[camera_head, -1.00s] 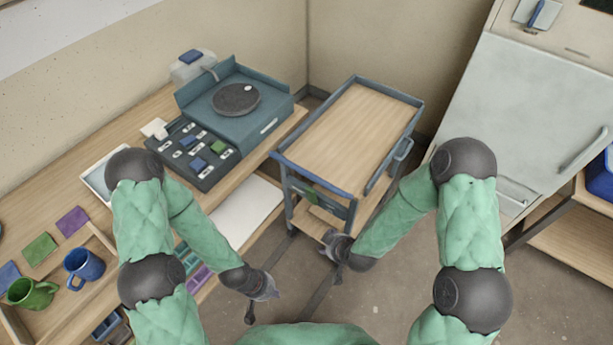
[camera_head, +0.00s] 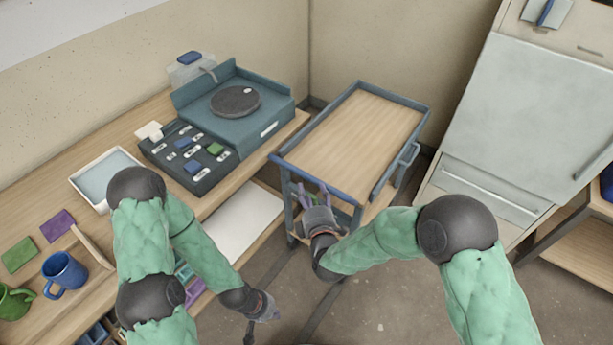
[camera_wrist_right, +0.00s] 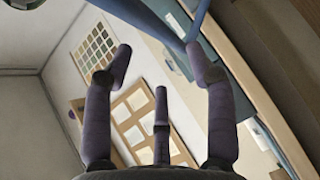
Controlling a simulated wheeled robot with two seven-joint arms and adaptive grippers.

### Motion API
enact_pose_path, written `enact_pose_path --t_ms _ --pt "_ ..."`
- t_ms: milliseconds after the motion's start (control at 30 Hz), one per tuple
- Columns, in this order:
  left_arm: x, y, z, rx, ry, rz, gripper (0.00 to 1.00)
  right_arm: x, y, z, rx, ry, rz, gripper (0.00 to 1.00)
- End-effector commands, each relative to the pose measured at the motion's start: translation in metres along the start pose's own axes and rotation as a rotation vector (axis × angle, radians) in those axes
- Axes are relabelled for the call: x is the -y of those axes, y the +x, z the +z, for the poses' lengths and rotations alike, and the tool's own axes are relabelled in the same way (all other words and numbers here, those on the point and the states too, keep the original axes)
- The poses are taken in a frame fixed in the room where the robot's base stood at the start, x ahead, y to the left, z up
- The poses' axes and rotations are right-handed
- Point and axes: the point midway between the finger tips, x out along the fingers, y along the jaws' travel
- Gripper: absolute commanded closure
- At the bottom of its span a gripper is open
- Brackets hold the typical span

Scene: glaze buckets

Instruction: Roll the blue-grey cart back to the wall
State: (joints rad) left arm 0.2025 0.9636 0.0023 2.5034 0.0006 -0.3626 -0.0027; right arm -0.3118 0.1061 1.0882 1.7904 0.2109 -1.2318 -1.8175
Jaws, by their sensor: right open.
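The blue-grey cart (camera_head: 352,130) has a wooden top inside a raised frame and stands near the corner of the walls. A blue bar (camera_head: 316,180) runs along its near edge. My right gripper (camera_head: 314,192) is open at this near edge, fingers pointing toward the bar. In the right wrist view its spread fingers (camera_wrist_right: 158,62) show, with blue-grey frame bars (camera_wrist_right: 200,20) by the right finger's tip. I cannot tell whether they touch. My left gripper (camera_head: 262,318) hangs low in front of the workbench, away from the cart; its jaws are too small to judge.
A workbench (camera_head: 128,128) with a turntable unit (camera_head: 250,118), a dark tray of labelled blocks (camera_head: 188,160) and mugs (camera_head: 64,272) runs along the left. A pale cabinet (camera_head: 530,120) stands right of the cart. Floor in front is open.

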Motion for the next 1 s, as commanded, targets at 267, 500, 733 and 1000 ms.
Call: enact_pose_path --t_ms 267,500,733,1000 --pt "0.006 0.018 -0.001 0.000 0.000 0.000 1.00 0.003 0.050 0.001 0.001 0.001 0.000 0.44" --pt "0.009 0.026 -0.001 0.000 0.000 0.000 1.00 0.002 0.081 0.001 0.000 0.002 0.000 0.44" --pt "0.010 0.028 -0.001 0.000 0.000 0.000 1.00 0.001 0.089 0.000 0.000 0.002 -0.001 0.44" --pt "0.010 0.028 -0.001 0.000 0.000 0.000 1.00 0.001 0.089 0.000 0.000 0.002 -0.002 0.61"
